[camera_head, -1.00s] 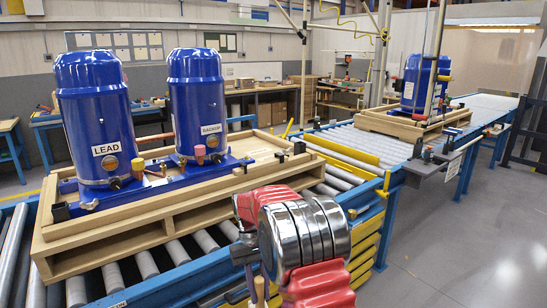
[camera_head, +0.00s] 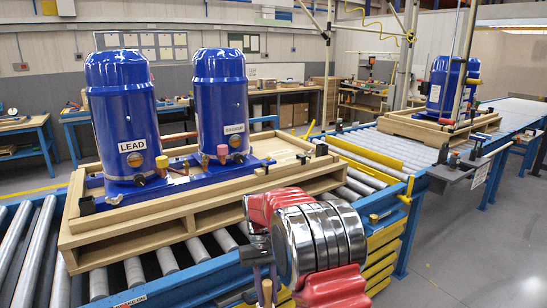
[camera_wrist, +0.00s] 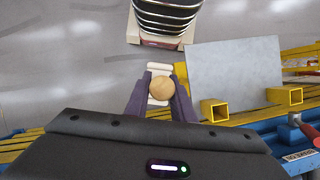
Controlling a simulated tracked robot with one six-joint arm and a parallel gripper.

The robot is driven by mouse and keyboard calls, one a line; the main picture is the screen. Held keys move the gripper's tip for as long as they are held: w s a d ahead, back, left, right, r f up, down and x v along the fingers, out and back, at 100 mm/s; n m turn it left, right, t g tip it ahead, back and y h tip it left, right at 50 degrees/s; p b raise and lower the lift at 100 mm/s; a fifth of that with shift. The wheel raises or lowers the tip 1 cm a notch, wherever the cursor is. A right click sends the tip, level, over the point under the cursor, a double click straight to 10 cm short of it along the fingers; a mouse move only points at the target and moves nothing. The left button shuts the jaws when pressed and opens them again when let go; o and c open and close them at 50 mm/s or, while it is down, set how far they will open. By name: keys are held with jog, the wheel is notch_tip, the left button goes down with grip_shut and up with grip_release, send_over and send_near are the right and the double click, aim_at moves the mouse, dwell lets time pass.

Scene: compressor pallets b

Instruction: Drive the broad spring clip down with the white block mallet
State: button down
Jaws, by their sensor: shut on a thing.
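My gripper (camera_wrist: 159,97) is shut on the mallet's wooden handle (camera_wrist: 163,86), seen end-on between the dark fingers in the wrist view. White parts of the block mallet (camera_wrist: 159,67) show beyond the handle. In the head view my gripper (camera_head: 262,262) is beside the conveyor's near side, partly hidden by my arm; the wooden handle end (camera_head: 267,291) shows below it. Small black clips sit at the pallet's edge, one at the near left corner (camera_head: 87,205) and one at the far right (camera_head: 321,148). I cannot tell which is the broad spring clip.
Blue LEAD (camera_head: 122,115) and BACKUP (camera_head: 221,105) compressors stand on a wooden pallet (camera_head: 150,228) on the roller conveyor. Another compressor pallet (camera_head: 425,130) is farther right. Yellow steps (camera_head: 385,255) are beside the conveyor. A grey plate (camera_wrist: 235,80) shows in the wrist view. Right floor is clear.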

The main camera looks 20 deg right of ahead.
dwell(0.3)
jog(key=x, duration=0.4)
jog(key=w+x, duration=0.1)
jog(key=x, duration=0.9)
jog(key=shift+w+f, duration=0.4)
jog(key=shift+f, duration=0.05)
jog(key=shift+a, duration=0.15)
